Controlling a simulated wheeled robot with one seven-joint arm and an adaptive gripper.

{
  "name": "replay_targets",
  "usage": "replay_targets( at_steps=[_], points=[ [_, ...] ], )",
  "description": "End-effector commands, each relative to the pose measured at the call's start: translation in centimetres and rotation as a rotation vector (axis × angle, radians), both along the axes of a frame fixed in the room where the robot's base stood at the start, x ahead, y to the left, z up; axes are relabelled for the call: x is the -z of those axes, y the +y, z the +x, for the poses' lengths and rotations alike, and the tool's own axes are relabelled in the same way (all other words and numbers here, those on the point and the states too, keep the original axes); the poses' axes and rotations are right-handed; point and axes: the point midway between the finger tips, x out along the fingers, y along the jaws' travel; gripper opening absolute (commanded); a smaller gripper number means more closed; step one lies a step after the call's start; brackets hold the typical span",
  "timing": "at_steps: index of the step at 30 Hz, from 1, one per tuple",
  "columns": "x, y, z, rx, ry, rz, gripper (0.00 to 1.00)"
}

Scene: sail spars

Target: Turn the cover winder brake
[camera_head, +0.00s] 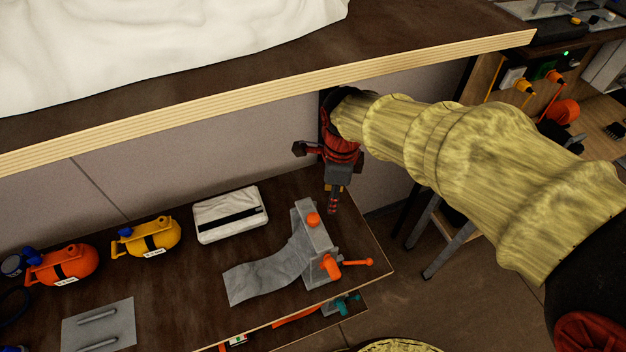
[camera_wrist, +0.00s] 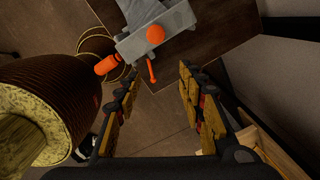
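The cover winder (camera_head: 317,240) is a grey clamp-like block near the right end of the lower table, with a grey cloth strip (camera_head: 268,274) running out to its left. It has a round orange knob (camera_head: 313,219) on top, and an orange knob (camera_head: 331,266) and a thin orange-tipped crank (camera_head: 358,262) at its front end. I cannot tell for sure which part is the brake. My gripper (camera_head: 333,204) hangs just behind and above the winder, apart from it. In the wrist view my gripper (camera_wrist: 158,98) is open and empty, with the winder (camera_wrist: 160,32) beyond its fingertips.
A thick upper shelf (camera_head: 270,89) with white cloth (camera_head: 160,40) overhangs the lower table. A white folded pack (camera_head: 230,213), yellow (camera_head: 146,238) and orange (camera_head: 62,265) containers and a grey plate (camera_head: 98,325) lie to the left. Floor lies open beyond the table's right edge.

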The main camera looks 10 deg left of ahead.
Motion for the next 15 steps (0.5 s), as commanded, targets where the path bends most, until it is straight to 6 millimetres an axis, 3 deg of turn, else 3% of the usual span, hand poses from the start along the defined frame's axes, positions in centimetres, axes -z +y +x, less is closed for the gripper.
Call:
replay_targets(
  at_steps=[1, 6, 15],
  points=[
    [-0.1, 1.4, 0.1, 0.059, 0.022, -0.007, 0.39],
    [1.2, 4.0, 0.1, 0.219, 0.059, -0.019, 0.39],
    [2.9, 5.0, 0.0, 0.290, 0.071, -0.027, 0.39]
  ],
)
